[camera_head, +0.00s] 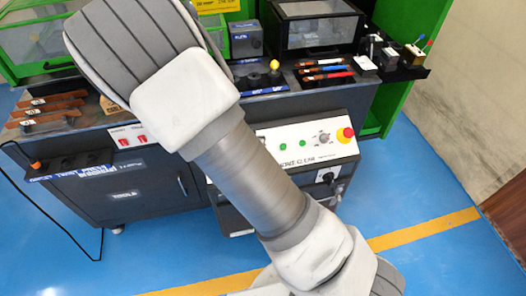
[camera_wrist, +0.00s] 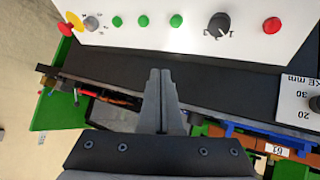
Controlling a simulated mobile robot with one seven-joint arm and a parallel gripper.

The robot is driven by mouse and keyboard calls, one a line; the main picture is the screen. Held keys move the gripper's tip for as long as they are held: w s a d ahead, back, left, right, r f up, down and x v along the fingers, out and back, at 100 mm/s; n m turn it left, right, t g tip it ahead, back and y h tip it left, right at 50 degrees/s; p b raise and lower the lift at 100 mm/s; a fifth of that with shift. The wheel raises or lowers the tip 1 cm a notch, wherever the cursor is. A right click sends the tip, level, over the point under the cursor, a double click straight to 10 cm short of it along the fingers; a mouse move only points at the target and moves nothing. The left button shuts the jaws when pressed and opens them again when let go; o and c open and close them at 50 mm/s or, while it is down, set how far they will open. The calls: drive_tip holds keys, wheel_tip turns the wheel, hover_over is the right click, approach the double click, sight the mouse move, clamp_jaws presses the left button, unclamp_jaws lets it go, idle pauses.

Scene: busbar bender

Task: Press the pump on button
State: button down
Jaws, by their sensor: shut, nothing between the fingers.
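The white control panel (camera_wrist: 185,42) spans the top of the wrist view. It carries three green buttons, a left one (camera_wrist: 117,21), a middle one (camera_wrist: 144,20) and a right one (camera_wrist: 176,20). Their labels are not readable, so I cannot tell which is pump on. In the head view the panel (camera_head: 291,160) is on the machine's front, partly covered by my arm; two green buttons show there. My gripper (camera_wrist: 160,72) is shut and empty. In the picture its fingertips lie below the middle and right green buttons, apart from the panel. My gripper is hidden in the head view.
A black rotary knob (camera_wrist: 219,25) and a red button (camera_wrist: 271,25) are right of the green ones. A red emergency stop on yellow (camera_wrist: 68,26) is at the left end. Tools and a yellow-knobbed lever (camera_head: 274,66) stand on the bench. Blue floor is clear in front.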

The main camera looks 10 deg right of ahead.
drive_tip(key=shift+s+d+f+n+t+h+b, duration=0.15)
drive_tip(key=shift+d+f+n+t+h+b, duration=0.15)
drive_tip(key=shift+d+f+t+h, duration=0.2)
drive_tip(key=shift+s+d+f+n+t+h+b, duration=0.15)
drive_tip(key=shift+d+f+n+t+h+b, duration=0.2)
drive_tip(key=shift+d+h, duration=0.25)
drive_tip(key=shift+r, duration=0.1)
drive_tip(key=w+f+b, duration=0.1)
drive_tip(key=f, duration=0.1)
drive_tip(key=f+b, duration=0.2)
drive_tip(key=w+f+b, duration=0.1)
drive_tip(key=f+b, duration=0.1)
drive_tip(key=shift+w, duration=0.35)
drive_tip(key=shift+w+f+b, duration=0.65)
drive_tip(key=shift+f+b, duration=0.1)
drive_tip(key=shift+f, duration=0.2)
idle(0.6)
drive_tip(key=shift+w+f, duration=0.2)
drive_tip(key=shift+f, duration=0.2)
